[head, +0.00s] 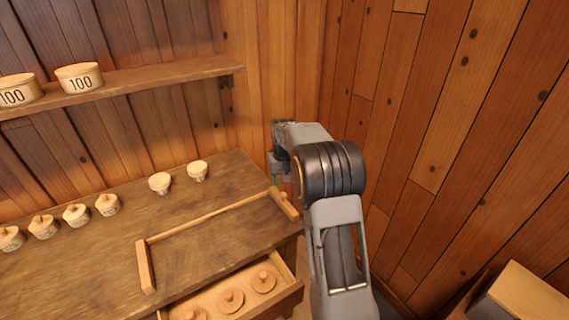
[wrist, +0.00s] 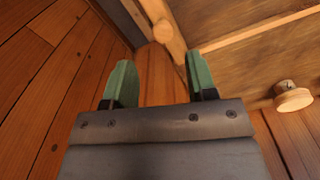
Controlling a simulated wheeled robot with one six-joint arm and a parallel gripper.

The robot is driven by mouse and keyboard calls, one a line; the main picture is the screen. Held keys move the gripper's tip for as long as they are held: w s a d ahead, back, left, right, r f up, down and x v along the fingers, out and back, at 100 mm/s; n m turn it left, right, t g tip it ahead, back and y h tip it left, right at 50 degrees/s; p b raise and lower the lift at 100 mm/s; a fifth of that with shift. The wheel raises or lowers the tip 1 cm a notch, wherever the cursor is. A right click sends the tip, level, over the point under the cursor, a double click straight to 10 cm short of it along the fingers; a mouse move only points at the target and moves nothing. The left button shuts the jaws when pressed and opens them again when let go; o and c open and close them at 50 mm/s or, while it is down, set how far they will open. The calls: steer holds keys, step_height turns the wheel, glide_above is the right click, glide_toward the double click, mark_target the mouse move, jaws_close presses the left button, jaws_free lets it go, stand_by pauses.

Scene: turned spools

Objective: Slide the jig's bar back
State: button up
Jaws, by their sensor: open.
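The jig lies on the bench: a thin bar (head: 210,215) runs along its far side, with a short end piece (head: 145,266) at the left and another (head: 284,204) at the right. My gripper (head: 278,168) is above the bench's right end, near the right end piece; its fingers are small and partly hidden here. In the wrist view my gripper (wrist: 160,76) is open, its green fingertips apart with nothing between them. A wooden piece with a rounded end (wrist: 163,32) shows just beyond the fingertips, close to the right one. A thin bar (wrist: 255,30) runs right from it.
Two pale spools (head: 197,171) stand at the bench's back, and several lidded ones (head: 77,214) at the left. An open drawer (head: 285,298) with several knobbed discs is in front. A shelf (head: 150,80) holds containers marked 100. A plank wall (head: 420,130) is close on the right.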

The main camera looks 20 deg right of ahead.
mark_target(284, 193)
step_height(284, 193, up, 8)
stand_by(0.4)
stand_by(0.4)
